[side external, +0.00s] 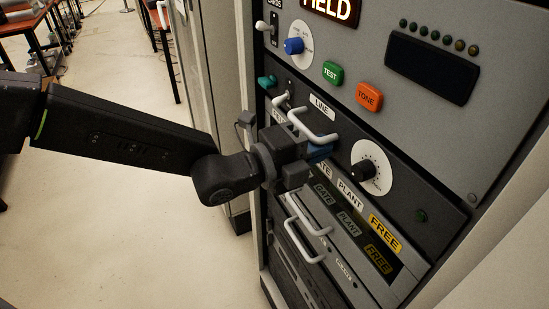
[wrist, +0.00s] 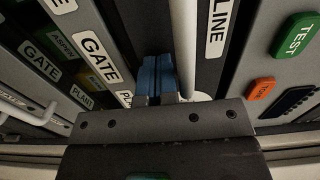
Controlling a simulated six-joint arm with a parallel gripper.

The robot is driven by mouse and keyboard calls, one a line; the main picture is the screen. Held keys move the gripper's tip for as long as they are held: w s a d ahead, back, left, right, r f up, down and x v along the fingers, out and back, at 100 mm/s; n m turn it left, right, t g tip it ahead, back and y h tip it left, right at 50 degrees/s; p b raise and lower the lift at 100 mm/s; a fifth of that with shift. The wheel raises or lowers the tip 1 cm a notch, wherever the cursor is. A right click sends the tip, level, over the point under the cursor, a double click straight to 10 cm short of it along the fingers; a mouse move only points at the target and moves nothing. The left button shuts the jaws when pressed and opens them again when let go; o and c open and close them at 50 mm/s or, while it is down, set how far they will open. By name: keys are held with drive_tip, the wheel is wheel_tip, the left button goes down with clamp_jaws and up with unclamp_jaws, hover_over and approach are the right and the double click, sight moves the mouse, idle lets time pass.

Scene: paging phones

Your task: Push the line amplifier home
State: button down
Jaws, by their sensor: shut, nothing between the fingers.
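The line amplifier (side external: 322,130) is a dark grey rack panel with a white LINE label (side external: 322,107), a pale bar handle (side external: 312,126) and a black knob on a white dial (side external: 371,168). In the wrist view the LINE label (wrist: 221,27) is right of the handle bar (wrist: 185,45). My gripper (side external: 320,152) is at the panel's front, just below the handle and left of the knob. Its blue-tipped fingers (wrist: 155,76) are shut together and empty, left of the handle in the wrist view. Whether the tips touch the panel I cannot tell. My wrist hides part of the panel's lower left.
Above are a blue knob (side external: 294,46), a green TEST button (side external: 333,72) and an orange TONE button (side external: 369,96). Below are GATE, PLANT and FREE labels (side external: 385,232) and another pale handle (side external: 301,228). Open floor (side external: 110,225) lies left of the rack.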

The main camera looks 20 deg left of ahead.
drive_tip(key=v, duration=1.4)
drive_tip(key=a+r+n+g+y, duration=0.1)
drive_tip(key=a+r+n+y, duration=0.1)
drive_tip(key=a+n+y, duration=1.05)
drive_tip(key=s+a+n+g, duration=0.6)
drive_tip(key=s+a+n, duration=0.8)
drive_tip(key=s+a, duration=0.1)
drive_tip(key=shift+a+f, duration=0.25)
drive_tip(key=shift+f, duration=0.25)
drive_tip(key=c, duration=1.8)
unclamp_jaws()
drive_tip(key=shift+n, duration=0.25)
